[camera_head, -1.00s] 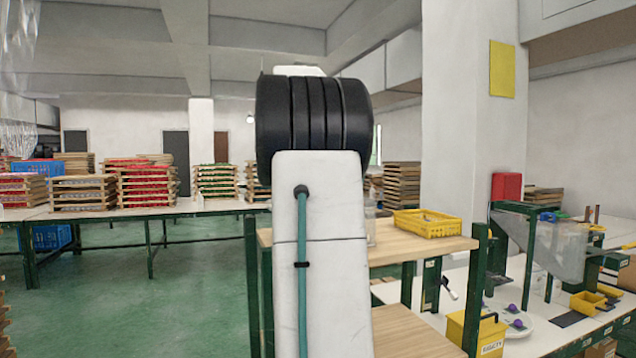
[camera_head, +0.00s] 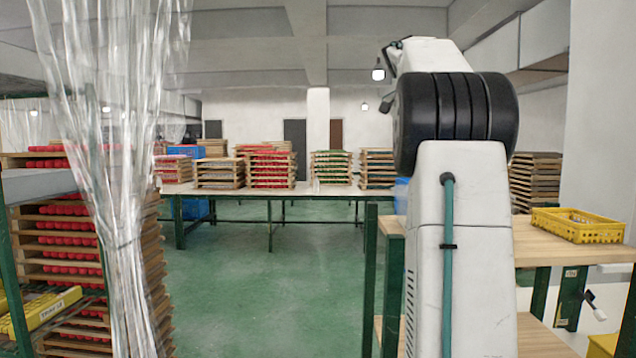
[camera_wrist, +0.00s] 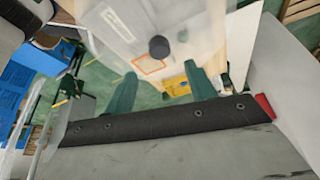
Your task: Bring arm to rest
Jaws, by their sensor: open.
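My white arm (camera_head: 459,250), with its black joint and teal hose, stands upright at right of centre in the head view. Its upper part bends to the upper left, and the gripper is hidden there. In the wrist view, my gripper (camera_wrist: 161,92) shows as two green fingers spread apart, with nothing held between them. A pale body with an orange-edged label lies beyond the fingers; I cannot tell what it is.
A wooden-topped table (camera_head: 540,254) bears a yellow crate (camera_head: 577,226) at right. A clear plastic curtain (camera_head: 115,170) hangs at left before a rack of red items (camera_head: 62,226). Stacked trays (camera_head: 268,165) stand on a far table (camera_head: 290,194). Green floor (camera_head: 270,290) is open in the middle.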

